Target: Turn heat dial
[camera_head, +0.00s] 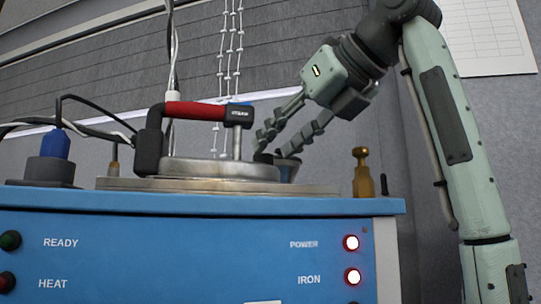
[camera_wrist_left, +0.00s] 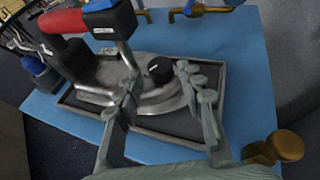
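A black round dial (camera_wrist_left: 159,69) with a white mark sits on the metal iron plate (camera_wrist_left: 170,97) in the left wrist view. My left gripper (camera_wrist_left: 165,95) is open, its two fingers on either side of the dial in that view, with a visible gap to each side. In the head view my left gripper (camera_head: 287,140) reaches down from the upper right to the plate's right end (camera_head: 220,170). The dial is largely hidden there by the fingers. Contact with the dial cannot be told. My right gripper is in neither view.
The iron's red handle (camera_head: 195,110) stands left of the fingers. A brass post (camera_head: 362,172) stands at right on the blue box (camera_head: 200,235). A blue-capped plug (camera_head: 54,150) and cables are at left.

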